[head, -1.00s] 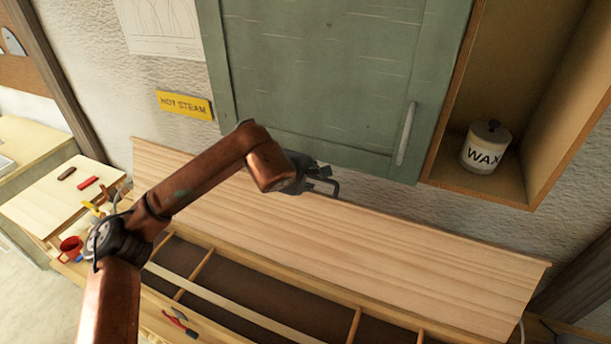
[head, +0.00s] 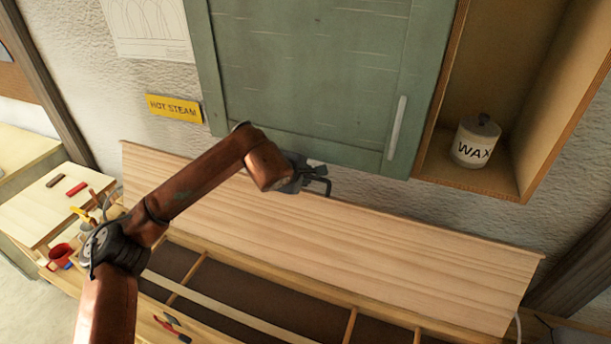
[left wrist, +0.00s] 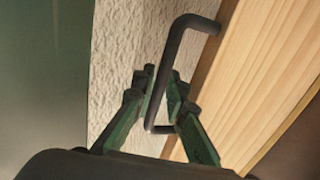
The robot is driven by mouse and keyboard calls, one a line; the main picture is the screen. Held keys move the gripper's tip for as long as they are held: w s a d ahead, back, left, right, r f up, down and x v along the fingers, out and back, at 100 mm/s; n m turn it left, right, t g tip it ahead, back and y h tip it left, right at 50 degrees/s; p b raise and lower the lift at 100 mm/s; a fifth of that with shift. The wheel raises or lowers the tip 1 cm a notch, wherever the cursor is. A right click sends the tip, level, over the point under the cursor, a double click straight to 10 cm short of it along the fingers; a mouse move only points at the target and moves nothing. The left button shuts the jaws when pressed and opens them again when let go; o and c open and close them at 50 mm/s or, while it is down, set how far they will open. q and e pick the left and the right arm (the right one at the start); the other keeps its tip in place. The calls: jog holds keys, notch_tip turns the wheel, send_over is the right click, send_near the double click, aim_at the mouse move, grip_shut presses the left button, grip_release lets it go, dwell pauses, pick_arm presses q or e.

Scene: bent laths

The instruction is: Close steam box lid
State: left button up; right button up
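The steam box lid (head: 400,258), a long pale board, stands open and tilted back towards the wall behind the long box (head: 260,262). The box's inside shows dark, with thin crosspieces. A dark bar handle (left wrist: 172,62) is fixed at the lid's upper edge. In the head view the handle (head: 326,184) shows just beyond my left gripper (head: 304,178). In the left wrist view the fingers of my left gripper (left wrist: 163,82) close in on both sides of the handle's bar, and I see no clear gap. My right gripper is not in view.
A green cabinet (head: 305,70) hangs close above the lid, beside an open shelf with a wax jar (head: 476,142). A yellow hot steam sign (head: 173,108) is on the wall. A red mug (head: 61,255) and tools are at the left. Red-handled pliers (head: 173,324) lie in front.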

pick_arm(q)
jog(key=shift+r, duration=0.1)
grip_shut()
jog(key=shift+s+a+r, duration=0.1)
jog(key=shift+s, duration=0.1)
jog(key=s+a, duration=0.3)
jog(key=s, duration=0.6)
jog(key=s+a+f, duration=0.1)
jog(key=s+a, duration=0.3)
jog(key=s, duration=0.5)
jog(key=s+a+f, duration=0.1)
jog(key=s+a, duration=0.3)
jog(key=s, duration=0.5)
jog(key=shift+s+a+f, duration=0.15)
jog(key=shift+s, duration=0.05)
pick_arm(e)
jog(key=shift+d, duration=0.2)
